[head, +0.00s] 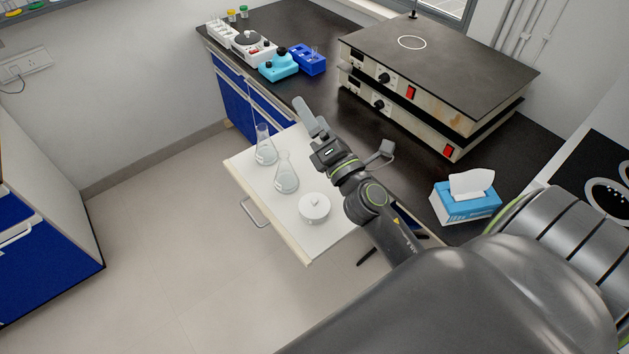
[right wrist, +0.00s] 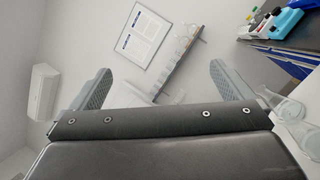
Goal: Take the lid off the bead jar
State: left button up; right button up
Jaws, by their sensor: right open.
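A round white jar with a small knob on its lid, likely the bead jar (head: 314,207), stands in the open white drawer (head: 263,191) in the head view. The lid sits on it; no beads show. My right gripper (head: 344,124) is open and empty, above the back edge of the drawer and the bench edge, behind and above the jar, not touching it. Its two spread fingers also show in the right wrist view (right wrist: 162,70), where the jar is not visible. My left gripper is not in view.
Two glass flasks (head: 286,172) (head: 264,146) stand in the drawer left of the jar. A tissue box (head: 466,201) and stacked hot plates (head: 430,75) are on the dark bench. Small instruments (head: 279,64) stand at the back. The floor left of the drawer is clear.

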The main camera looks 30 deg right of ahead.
jog(key=w+a+n+g+y, duration=0.3)
jog(key=a+n+y, duration=0.7)
jog(key=n, duration=0.6)
jog(key=n+g+h, duration=0.9)
jog(key=n+g, duration=1)
jog(key=n, duration=0.3)
send_over(314, 200)
notch_tip(314, 200, down, 17)
jog(key=f+b, duration=1.1)
jog(key=b, duration=0.1)
jog(key=shift+s+f, duration=0.2)
jog(key=shift+f, duration=0.15)
jog(key=shift+f+b, duration=0.45)
jog(key=shift+b, duration=0.05)
notch_tip(314, 200, down, 3)
jog(key=shift+w+a+f+p, duration=0.1)
jog(key=shift+p, duration=0.5)
jog(key=shift+f, duration=0.4)
jog(key=c, duration=0.8)
